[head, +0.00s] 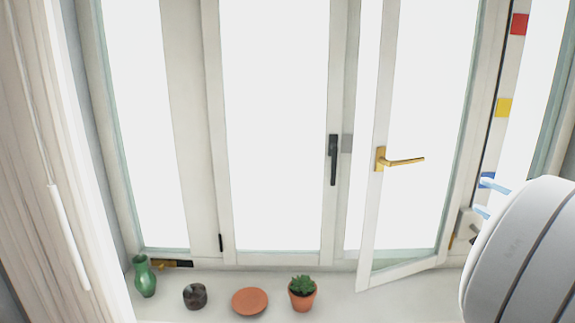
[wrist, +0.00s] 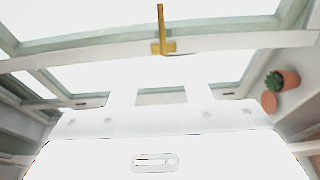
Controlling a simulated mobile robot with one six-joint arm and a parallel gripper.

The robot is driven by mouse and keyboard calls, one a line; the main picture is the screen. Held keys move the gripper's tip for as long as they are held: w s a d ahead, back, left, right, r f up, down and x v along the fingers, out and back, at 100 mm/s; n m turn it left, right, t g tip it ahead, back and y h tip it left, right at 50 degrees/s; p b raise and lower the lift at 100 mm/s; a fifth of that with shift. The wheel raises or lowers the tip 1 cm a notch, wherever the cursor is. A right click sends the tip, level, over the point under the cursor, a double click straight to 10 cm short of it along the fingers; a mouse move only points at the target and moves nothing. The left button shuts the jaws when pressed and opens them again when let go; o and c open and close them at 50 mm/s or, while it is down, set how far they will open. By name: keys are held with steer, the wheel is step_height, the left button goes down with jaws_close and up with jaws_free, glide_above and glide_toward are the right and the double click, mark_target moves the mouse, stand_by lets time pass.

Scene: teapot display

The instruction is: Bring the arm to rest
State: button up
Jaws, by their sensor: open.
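My arm shows as a large white rounded link at the right edge of the head view. Part of my gripper (head: 488,200) shows as pale blue tips beside that link, in front of the window's right side. In the wrist view my gripper (wrist: 160,95) spreads two pale fingers with a gap between them, and nothing is held there. The gold handle (head: 402,161) is on the right window sash, which stands ajar. In the wrist view the gold handle (wrist: 162,42) lies beyond the fingers, apart from them in the picture.
On the sill (head: 400,298) stand a green vase (head: 145,277), a dark round pot (head: 195,296), a terracotta saucer (head: 250,302) and a potted plant (head: 302,292). The middle sash has a black handle (head: 333,160). Red (head: 520,24) and yellow (head: 503,107) squares are at upper right.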

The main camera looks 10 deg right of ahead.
steer(key=w+a+m+g+h, duration=0.2)
steer(key=w+a+m+h, duration=0.55)
steer(key=w+m, duration=0.35)
steer(key=s+a+f+m+g+y, duration=0.3)
steer(key=s+a+f+g, duration=0.3)
steer(key=a, duration=0.7)
steer(key=s+a+f+m+g+y, duration=0.3)
steer(key=s+a+f+g, duration=0.3)
steer(key=s+a+f, duration=0.4)
steer(key=a+f+m, duration=0.1)
steer(key=a+f, duration=0.3)
steer(key=shift+s+a+m+g, duration=0.3)
steer(key=shift+s+m+g, duration=0.1)
